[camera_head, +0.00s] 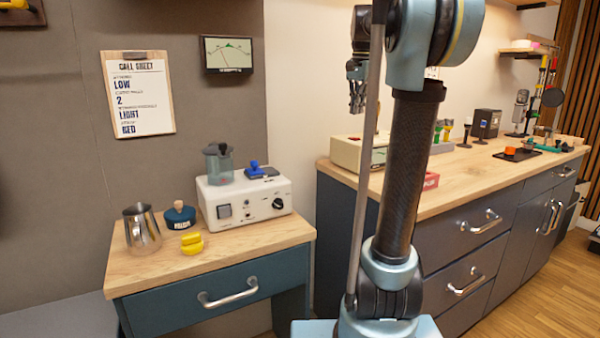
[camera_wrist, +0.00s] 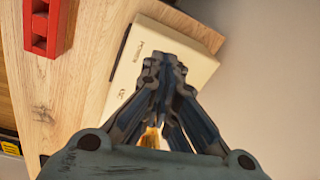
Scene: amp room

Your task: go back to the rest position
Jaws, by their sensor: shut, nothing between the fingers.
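My gripper (camera_head: 357,88) hangs in the air in the head view, in front of the pale wall and above the left end of the long counter (camera_head: 460,187). It is shut and empty. In the wrist view my gripper (camera_wrist: 165,75) has its fingers together, with a cream box (camera_wrist: 140,55) below and behind them. The same cream box (camera_head: 345,153) stands on the counter in the head view, partly hidden by my arm. A small yellow-orange thing shows between my finger links in the wrist view; I cannot tell what it is.
A red block (camera_wrist: 47,25) lies on the counter. A small desk (camera_head: 250,238) at left holds a white device (camera_head: 240,203), a metal pitcher (camera_head: 141,228), a dark blue lidded pot (camera_head: 179,215) and a yellow object (camera_head: 191,243). Tools and small boxes stand along the counter's back.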

